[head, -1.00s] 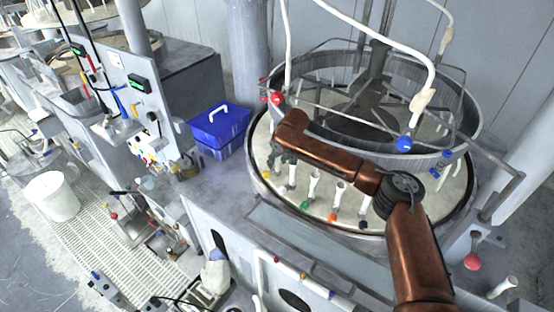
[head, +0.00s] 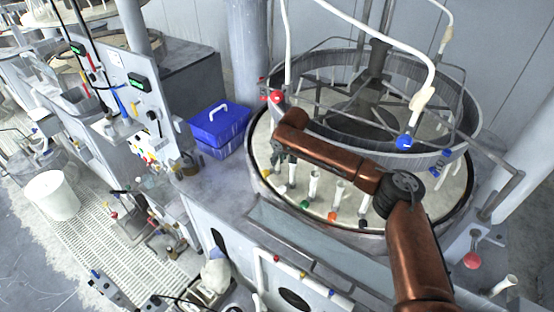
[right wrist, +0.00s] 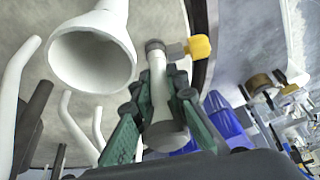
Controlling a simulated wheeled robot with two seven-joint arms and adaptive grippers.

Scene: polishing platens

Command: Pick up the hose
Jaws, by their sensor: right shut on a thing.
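In the right wrist view, a short white hose piece (right wrist: 160,92) with a yellow valve handle (right wrist: 199,48) at its far end lies between the green fingers of my right gripper (right wrist: 157,85). The fingers are shut on its white tube. In the head view my right gripper (head: 281,157) is at the left inner side of the round machine, among several similar white pieces. There the held piece is mostly hidden, with yellow (head: 265,172) showing just below the gripper. My left gripper is not in view.
The round polishing machine (head: 253,150) has a raised metal ring (head: 462,125). White hoses (head: 352,20) hang over it, with a red valve (head: 276,97) and a blue valve (head: 404,141). A blue box (head: 219,126) stands to the left, and a white bucket (head: 52,195) is on the floor.

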